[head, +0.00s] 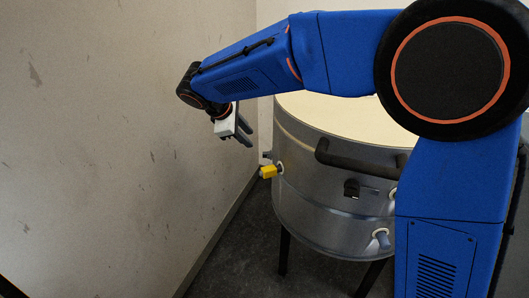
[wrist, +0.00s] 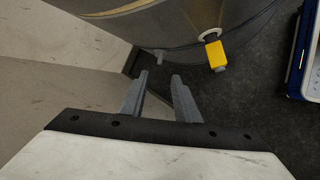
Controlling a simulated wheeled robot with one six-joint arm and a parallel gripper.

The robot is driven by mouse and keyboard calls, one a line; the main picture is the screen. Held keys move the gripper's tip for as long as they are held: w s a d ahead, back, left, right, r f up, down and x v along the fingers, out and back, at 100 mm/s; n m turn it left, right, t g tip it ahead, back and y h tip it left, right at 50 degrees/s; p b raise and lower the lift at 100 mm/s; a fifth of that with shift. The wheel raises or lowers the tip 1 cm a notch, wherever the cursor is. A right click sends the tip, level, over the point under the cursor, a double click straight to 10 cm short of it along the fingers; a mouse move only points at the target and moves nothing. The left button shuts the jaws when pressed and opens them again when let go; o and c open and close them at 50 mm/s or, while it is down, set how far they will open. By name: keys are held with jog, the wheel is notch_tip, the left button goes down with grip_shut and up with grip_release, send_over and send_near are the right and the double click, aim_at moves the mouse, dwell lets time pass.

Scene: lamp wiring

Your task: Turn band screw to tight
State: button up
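A round metal drum (head: 320,205) with a pale top stands on dark legs, and its curved wall also shows in the wrist view (wrist: 180,25). A small grey peg sticks out of its left side (head: 267,155); in the wrist view this peg (wrist: 160,56) lies just beyond my fingertips. It may be the band screw, but I cannot tell for certain. My gripper (head: 248,136) is open and empty, above and left of the peg in the head view. In the wrist view its two grey fingers (wrist: 160,76) are apart, with nothing between them.
A yellow block (head: 268,171) sits on a white-ringed port beside the peg. The drum front has a black handle (head: 355,160), a black latch (head: 352,189) and a grey plug (head: 383,239). A wall (head: 110,150) stands close at left. A blue-edged object (wrist: 303,55) is at the wrist view's right.

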aim_at(267, 155)
jog(key=x, duration=1.4)
jog(key=c, duration=0.7)
